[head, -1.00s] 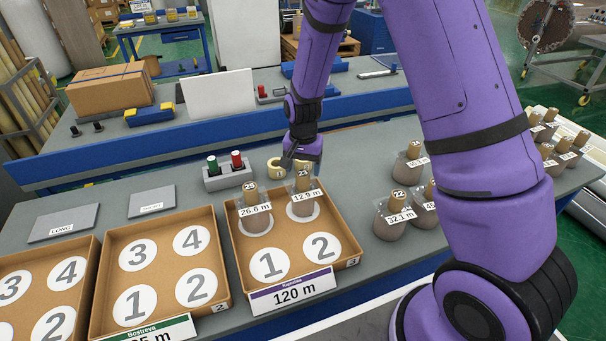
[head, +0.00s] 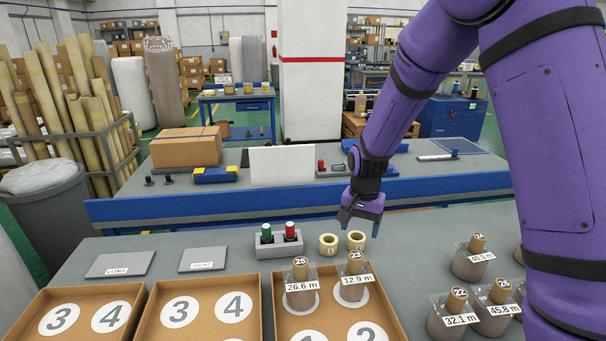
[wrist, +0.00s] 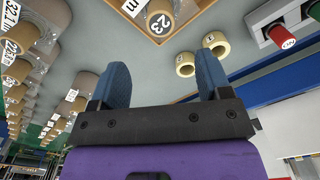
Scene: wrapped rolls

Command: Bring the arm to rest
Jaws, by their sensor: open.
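My purple arm reaches in from the right in the head view, with my gripper (head: 360,219) above the back part of the grey table. In the wrist view my gripper (wrist: 160,85) shows two blue fingers spread apart with nothing between them. Roll 23 (head: 353,283), tagged 12.9 m, stands in the tray (head: 266,310) below and in front of my gripper, apart from it. Roll 25 (head: 300,290), tagged 26.6 m, stands to its left in the same tray.
Two tape rings (head: 328,244) lie behind the tray, close to my gripper. A block with green and red buttons (head: 278,243) stands left of them. Several wrapped rolls (head: 455,315) stand at right. A blue-edged bench (head: 300,205) runs behind.

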